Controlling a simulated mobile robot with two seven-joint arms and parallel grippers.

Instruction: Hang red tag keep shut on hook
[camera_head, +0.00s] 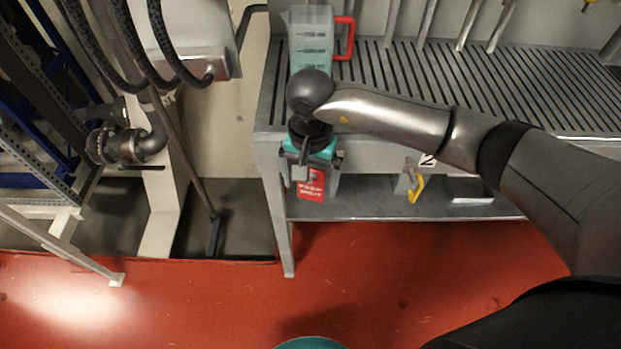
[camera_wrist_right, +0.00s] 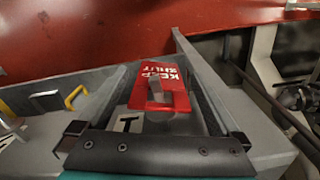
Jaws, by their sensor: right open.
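The red tag (camera_head: 312,186) with white lettering hangs at the front edge of the metal bench, just below my right gripper (camera_head: 306,172). In the right wrist view the tag (camera_wrist_right: 155,72) reads KEEP SHUT. A short grey hook (camera_wrist_right: 157,100) shows at the slot in the tag, and the tag appears to hang on it. My right gripper, also in the right wrist view (camera_wrist_right: 150,50), is open, with one finger on each side of the tag and gaps between. Part of the hook is hidden in the head view by the gripper. My left gripper is not in view.
A clear jug (camera_head: 311,40) with a red handle stands on the slatted bench top (camera_head: 400,75) behind my right wrist. A yellow handle-like piece (camera_head: 416,188) hangs right of the tag. A lower shelf (camera_head: 375,208) lies beneath. Dark hoses and pipework are at left.

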